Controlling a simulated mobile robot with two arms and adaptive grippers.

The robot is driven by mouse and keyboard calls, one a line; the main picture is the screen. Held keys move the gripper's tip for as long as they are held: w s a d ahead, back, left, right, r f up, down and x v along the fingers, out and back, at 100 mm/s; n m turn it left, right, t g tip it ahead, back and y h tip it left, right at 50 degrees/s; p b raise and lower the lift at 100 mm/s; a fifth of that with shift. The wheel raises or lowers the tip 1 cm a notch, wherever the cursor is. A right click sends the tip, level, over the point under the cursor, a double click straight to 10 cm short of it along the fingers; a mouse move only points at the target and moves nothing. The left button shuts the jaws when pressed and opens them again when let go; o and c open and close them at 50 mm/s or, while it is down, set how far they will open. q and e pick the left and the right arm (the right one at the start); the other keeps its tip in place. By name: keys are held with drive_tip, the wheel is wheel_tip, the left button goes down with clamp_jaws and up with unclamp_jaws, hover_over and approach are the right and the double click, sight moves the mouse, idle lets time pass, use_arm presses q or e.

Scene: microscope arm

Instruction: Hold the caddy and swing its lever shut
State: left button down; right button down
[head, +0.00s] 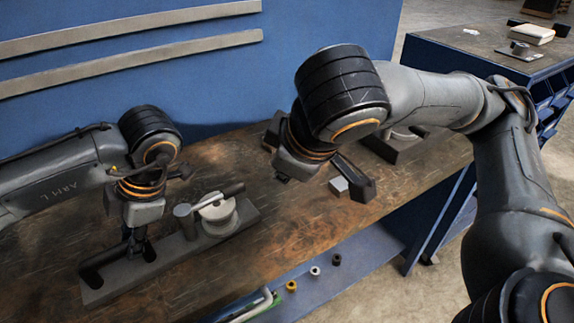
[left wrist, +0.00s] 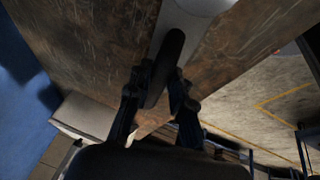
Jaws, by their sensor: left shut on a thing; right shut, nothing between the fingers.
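The caddy is a long grey base (head: 182,252) lying on the wooden bench. A black bar handle (head: 103,259) stands at its left end. The lever slants up to the right over the round piece. My left gripper (head: 138,247) is shut on the handle from above; in the left wrist view the dark handle (left wrist: 165,65) lies between its fingers. My right gripper (head: 283,179) is shut and empty, above the bench right of the lever, apart from it.
A small light block (head: 339,185) and a dark piece (head: 364,188) lie on the bench right of my right gripper. Another fixture (head: 400,140) stands behind my right arm. A blue wall (head: 200,90) closes the back. Small parts (head: 315,271) lie on a shelf below the front edge.

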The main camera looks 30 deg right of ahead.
idle(0.4)
use_arm(q)
drive_tip(key=c, duration=1.1)
unclamp_jaws()
